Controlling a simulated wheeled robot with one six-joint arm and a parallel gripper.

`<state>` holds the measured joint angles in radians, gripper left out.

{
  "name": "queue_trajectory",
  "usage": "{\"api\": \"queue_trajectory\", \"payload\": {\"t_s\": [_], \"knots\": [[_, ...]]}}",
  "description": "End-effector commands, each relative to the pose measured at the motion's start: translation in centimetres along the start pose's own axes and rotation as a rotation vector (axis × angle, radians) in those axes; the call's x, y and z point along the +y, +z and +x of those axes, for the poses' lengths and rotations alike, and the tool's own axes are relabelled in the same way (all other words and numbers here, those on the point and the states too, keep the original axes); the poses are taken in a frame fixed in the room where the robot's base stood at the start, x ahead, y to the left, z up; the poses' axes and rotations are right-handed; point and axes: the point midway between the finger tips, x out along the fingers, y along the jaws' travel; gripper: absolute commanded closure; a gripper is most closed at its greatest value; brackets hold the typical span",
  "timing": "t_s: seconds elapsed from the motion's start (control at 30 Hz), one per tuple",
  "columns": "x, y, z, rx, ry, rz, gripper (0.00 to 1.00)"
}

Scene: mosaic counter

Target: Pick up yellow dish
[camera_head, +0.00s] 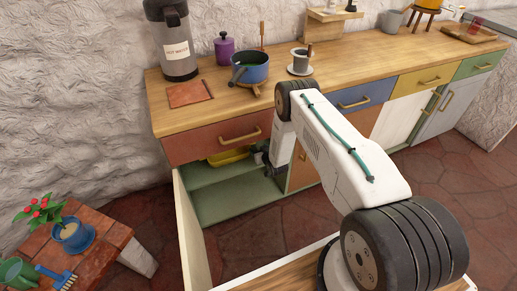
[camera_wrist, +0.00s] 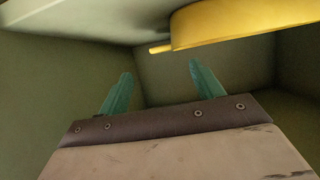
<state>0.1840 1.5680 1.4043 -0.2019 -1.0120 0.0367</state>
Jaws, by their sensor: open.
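The yellow dish (camera_head: 229,156) is inside the open lower cabinet, under the counter, near the top of the opening. In the wrist view the dish (camera_wrist: 235,25) fills the upper right, with a small handle-like tab on its left end. My gripper (camera_wrist: 156,85) is inside the cabinet with its two teal fingers apart and nothing between them. The dish is beyond and above the right finger in that picture, and I see no contact. In the head view my gripper (camera_head: 262,157) is at the cabinet opening, just right of the dish, with its fingertips hard to make out.
The cabinet has a green interior (camera_head: 235,200) and an open pale door (camera_head: 192,232) at left. A red drawer (camera_head: 212,139) sits above the opening. The counter (camera_head: 215,108) holds a blue pot (camera_head: 250,68) and a flask (camera_head: 176,45). A stool (camera_head: 98,250) stands at lower left.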

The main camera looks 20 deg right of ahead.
Motion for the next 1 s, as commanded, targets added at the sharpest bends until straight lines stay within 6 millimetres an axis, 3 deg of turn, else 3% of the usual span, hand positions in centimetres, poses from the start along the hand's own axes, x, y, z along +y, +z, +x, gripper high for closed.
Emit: {"api": "queue_trajectory", "payload": {"t_s": [0.23,0.7,1.0], "knots": [[-0.3,0.0,0.9,0.001,-0.003,-0.002,0.34],[0.1,0.1,7.1,0.0,0.001,0.0,0.34],[0.1,0.0,7.8,0.0,0.001,0.0,0.34]]}}
